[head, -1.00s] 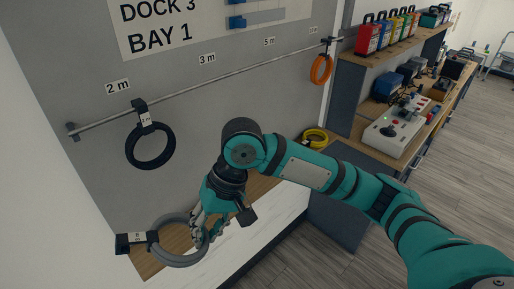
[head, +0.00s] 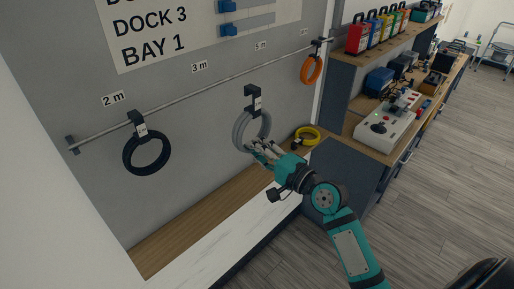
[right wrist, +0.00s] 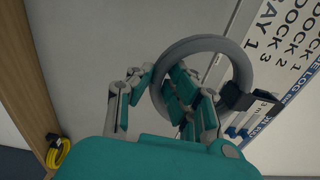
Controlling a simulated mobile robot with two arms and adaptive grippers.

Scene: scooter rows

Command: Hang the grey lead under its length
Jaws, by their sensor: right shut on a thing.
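The grey lead (head: 238,128) is a coiled ring with a black hook clip (head: 251,93) and a white tag on top. My right gripper (head: 258,148) is shut on the lower part of the ring and holds it upright, clear of the shelf. The hook appears just below the rail (head: 180,105) in the picture, right of the 3 m label (head: 199,67) and near the 5 m label (head: 260,46); its distance from the rail is unclear. In the right wrist view the grey ring (right wrist: 203,45) passes between the fingers, and its tag seems to read 3 m. My left gripper is out of view.
A black lead (head: 147,153) hangs under the 2 m label (head: 112,98). An orange lead (head: 312,69) hangs near the rail's right end. A yellow lead (head: 307,136) lies on the wooden shelf (head: 190,222). The rail's middle is free.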

